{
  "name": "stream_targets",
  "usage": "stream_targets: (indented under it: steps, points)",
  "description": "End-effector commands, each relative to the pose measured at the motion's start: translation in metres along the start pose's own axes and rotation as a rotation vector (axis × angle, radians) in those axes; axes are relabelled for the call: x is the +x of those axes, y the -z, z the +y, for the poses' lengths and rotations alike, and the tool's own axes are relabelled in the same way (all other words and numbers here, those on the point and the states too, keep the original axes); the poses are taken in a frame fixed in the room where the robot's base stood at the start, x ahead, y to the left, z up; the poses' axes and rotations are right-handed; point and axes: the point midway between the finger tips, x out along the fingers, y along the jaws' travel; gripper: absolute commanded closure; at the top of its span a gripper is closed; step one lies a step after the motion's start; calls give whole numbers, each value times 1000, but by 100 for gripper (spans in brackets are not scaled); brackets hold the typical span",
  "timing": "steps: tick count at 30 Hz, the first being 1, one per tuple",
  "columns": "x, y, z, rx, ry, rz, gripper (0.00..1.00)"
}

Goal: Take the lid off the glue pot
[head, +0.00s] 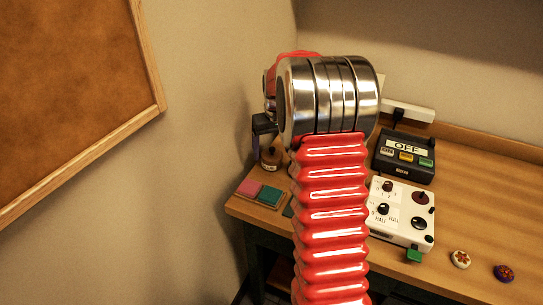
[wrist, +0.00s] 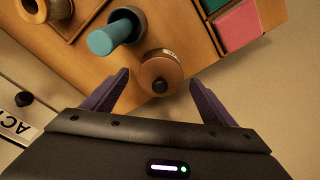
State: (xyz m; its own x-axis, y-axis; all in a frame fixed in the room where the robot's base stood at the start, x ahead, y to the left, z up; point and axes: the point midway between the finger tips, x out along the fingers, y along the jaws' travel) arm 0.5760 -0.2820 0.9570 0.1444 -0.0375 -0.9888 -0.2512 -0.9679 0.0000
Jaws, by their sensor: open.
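The glue pot (head: 270,159) is a small brown pot near the table's back left corner, partly hidden by my arm in the head view. The lid appears seated on the pot. My gripper (wrist: 159,78) is open, with one dark finger on each side of the lid and knob and a visible gap to both. Height above the lid is hard to tell. In the head view the gripper is mostly hidden behind my arm.
A teal cylinder (wrist: 110,36) stands close beside the pot. Pink (head: 249,188) and green (head: 270,196) pads lie near the table's left edge.

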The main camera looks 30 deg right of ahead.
Motion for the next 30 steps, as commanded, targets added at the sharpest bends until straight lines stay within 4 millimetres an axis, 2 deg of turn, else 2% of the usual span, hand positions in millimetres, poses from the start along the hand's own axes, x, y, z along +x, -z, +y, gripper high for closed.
stream_targets:
  steps: [15, 30]
  points:
    - [0, 0, 0, -1, 0, 0, 21]
    - [0, 0, 0, -1, 0, 0, 56]
